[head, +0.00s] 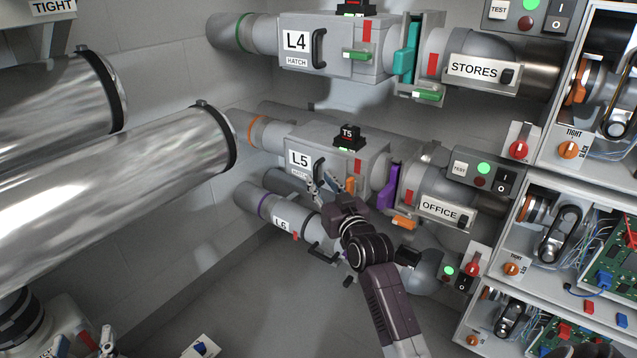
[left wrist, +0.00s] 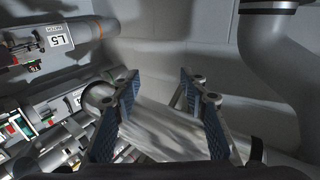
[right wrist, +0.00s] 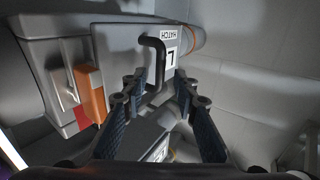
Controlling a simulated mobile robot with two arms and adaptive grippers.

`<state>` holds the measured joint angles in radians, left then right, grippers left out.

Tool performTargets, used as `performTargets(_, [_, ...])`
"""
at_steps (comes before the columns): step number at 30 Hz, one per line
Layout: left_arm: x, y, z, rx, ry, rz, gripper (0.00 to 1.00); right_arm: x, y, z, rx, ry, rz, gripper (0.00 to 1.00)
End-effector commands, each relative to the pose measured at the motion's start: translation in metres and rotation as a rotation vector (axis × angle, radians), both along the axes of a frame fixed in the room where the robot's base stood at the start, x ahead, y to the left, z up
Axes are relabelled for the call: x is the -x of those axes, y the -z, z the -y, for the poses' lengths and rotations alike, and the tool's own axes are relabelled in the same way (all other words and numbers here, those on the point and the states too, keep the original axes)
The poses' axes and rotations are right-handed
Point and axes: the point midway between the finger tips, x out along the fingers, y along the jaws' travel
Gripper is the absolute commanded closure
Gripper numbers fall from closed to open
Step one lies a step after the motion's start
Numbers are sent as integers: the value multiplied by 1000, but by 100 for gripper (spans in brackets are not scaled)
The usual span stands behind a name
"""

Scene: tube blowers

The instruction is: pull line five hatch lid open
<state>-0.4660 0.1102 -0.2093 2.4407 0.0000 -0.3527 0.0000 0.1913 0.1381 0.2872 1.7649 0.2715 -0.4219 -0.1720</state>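The line five hatch box (head: 335,150) is grey, with an L5 label (head: 300,160) and a black handle on its lid (head: 319,168). The lid looks shut. An orange latch (head: 349,186) sits beside it. My right gripper (head: 325,187) is open at the handle. In the right wrist view the black handle (right wrist: 153,62) reaches down between the open fingers (right wrist: 158,85); contact cannot be told. The orange latch (right wrist: 91,92) is left of it.
The L4 line (head: 335,45) runs above and the L6 line (head: 283,222) below, close to my right gripper. A purple gate (head: 388,188) and the OFFICE panel (head: 443,210) stand to the right. Large metal ducts (head: 120,165) fill the left. The floor (head: 265,300) is mostly clear.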

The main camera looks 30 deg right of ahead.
Motion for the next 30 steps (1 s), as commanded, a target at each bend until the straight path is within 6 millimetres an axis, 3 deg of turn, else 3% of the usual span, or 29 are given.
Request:
performTargets(6, [1,-22,3,27,6,101,60,-15,0,3,0,0,0,73])
performTargets(16, [1,-28,3,32,7,122,60,-17,0,3,0,0,-1,73])
performTargets(24, [1,-28,3,32,6,122,60,-17,0,3,0,0,-1,100])
performTargets(30, [1,-28,3,32,6,122,60,-17,0,3,0,0,-1,100])
